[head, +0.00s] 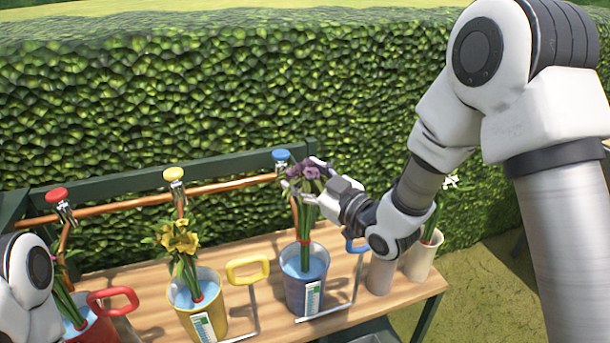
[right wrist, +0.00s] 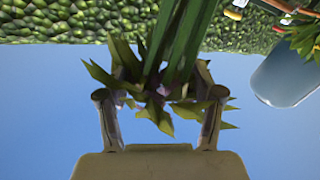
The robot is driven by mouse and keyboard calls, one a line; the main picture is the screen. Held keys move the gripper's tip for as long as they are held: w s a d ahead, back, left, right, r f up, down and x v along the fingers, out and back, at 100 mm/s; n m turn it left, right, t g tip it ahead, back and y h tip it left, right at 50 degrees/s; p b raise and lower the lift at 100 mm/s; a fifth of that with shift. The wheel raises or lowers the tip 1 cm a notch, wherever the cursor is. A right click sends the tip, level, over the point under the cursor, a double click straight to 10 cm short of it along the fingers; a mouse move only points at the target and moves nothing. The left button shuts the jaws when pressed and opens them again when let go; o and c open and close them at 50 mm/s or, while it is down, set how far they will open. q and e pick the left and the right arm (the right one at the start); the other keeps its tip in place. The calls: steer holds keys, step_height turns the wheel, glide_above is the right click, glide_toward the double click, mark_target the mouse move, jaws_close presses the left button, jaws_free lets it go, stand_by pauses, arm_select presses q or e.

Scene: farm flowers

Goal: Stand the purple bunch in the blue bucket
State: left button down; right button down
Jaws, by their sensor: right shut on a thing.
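The purple bunch (head: 306,222) has purple flowers on long green stems with a red band. It is upright, its lower stems inside the rim of the blue bucket (head: 302,298). The bucket stands on the wooden bench, with pale blue water inside and a label on its front. My right gripper (head: 318,190) is shut on the bunch just below the flowers. In the right wrist view, my right gripper (right wrist: 160,112) has its fingers on either side of the purple bunch's leaves and stems (right wrist: 183,45). My left gripper is out of view.
A yellow bucket (head: 182,316) with yellow flowers and a red bucket (head: 95,330) with flowers stand to the left. A pale pot (head: 420,262) with white flowers stands right, behind my arm. A copper pipe with coloured taps (head: 130,201) runs behind, before the hedge.

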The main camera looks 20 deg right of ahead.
mark_target(309, 211)
steer(key=shift+f+b, duration=3)
steer(key=shift+f, duration=0.9)
steer(key=shift+c, duration=0.4)
jaws_free()
steer(key=v, duration=0.7)
steer(key=shift+s, duration=0.25)
steer(key=shift+d, duration=0.1)
